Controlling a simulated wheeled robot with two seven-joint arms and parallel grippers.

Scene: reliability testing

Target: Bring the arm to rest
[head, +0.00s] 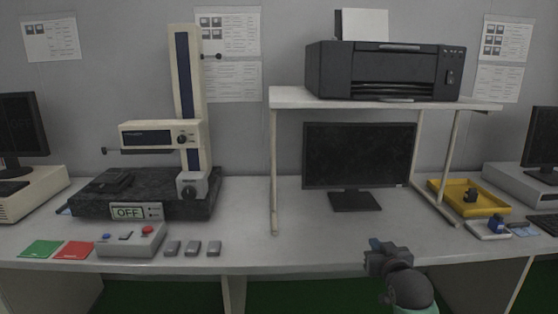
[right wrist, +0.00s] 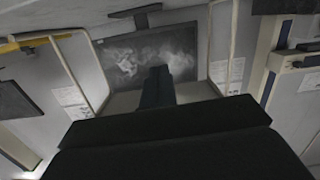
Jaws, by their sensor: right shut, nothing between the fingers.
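My right gripper (head: 376,245) shows in the head view at the lower right, in front of the table's front edge and below the monitor. It is shut and empty, pointing toward the bench. In the right wrist view the closed dark fingers (right wrist: 158,88) stand at the middle, with the monitor (right wrist: 160,55) beyond them. The gripper is apart from everything on the table. My left gripper is not in the head view.
The white table (head: 320,246) is clear near its front middle. A measuring instrument (head: 188,130) stands at left, with a control box (head: 130,243) before it. A shelf (head: 290,97) bears a printer (head: 385,70) above a monitor (head: 358,155). A yellow tray (head: 440,190) lies at right.

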